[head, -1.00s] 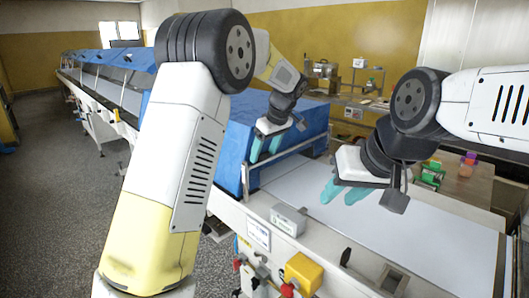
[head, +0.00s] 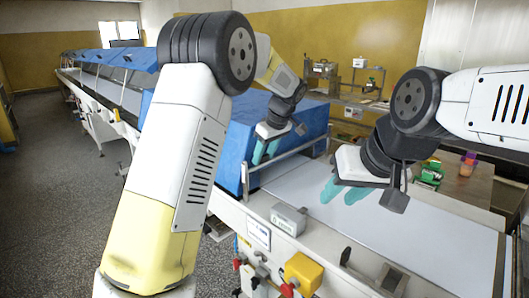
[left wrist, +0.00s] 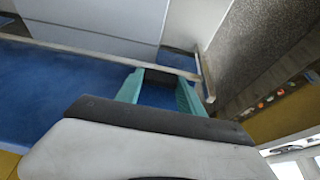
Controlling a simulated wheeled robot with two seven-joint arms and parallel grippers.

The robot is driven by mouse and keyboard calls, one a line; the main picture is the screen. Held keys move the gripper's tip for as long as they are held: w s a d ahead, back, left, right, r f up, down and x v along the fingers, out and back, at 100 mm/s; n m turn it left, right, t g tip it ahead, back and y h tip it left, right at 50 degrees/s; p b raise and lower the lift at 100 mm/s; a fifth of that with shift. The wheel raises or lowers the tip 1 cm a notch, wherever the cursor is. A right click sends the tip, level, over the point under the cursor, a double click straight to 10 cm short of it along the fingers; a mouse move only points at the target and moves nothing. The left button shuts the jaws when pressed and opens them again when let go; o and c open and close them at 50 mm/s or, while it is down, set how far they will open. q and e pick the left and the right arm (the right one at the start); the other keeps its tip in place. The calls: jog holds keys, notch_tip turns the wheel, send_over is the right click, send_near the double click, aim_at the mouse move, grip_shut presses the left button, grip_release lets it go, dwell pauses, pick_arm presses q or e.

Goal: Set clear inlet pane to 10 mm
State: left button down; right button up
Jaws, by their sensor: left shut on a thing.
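The blue machine housing (head: 292,127) stands over the white belt (head: 400,215). A thin metal rail (head: 290,152) runs across its inlet; the clear pane itself is hard to make out. My left gripper (head: 264,158) is at this rail, fingers pointing down, shut on what looks like the clear inlet pane at its rail. The left wrist view shows its teal fingers (left wrist: 160,75) with the pale rail (left wrist: 95,56) at their tips; the grip point is unclear. My right gripper (head: 343,196) is open and empty above the belt. No gap scale can be read.
A small grey box (head: 288,219) and a yellow switch box (head: 303,271) sit on the machine's near side. A side table (head: 465,180) with coloured items stands at the right. A long conveyor line (head: 105,92) runs to the back left.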

pick_arm(q)
notch_tip(320, 180, down, 2)
jog(key=c, duration=0.7)
grip_release()
jog(key=shift+r, duration=0.15)
jog(key=v, duration=0.7)
jog(key=shift+s+d+r, duration=0.1)
jog(key=shift+d+r, duration=0.05)
jog(key=shift+r, duration=0.1)
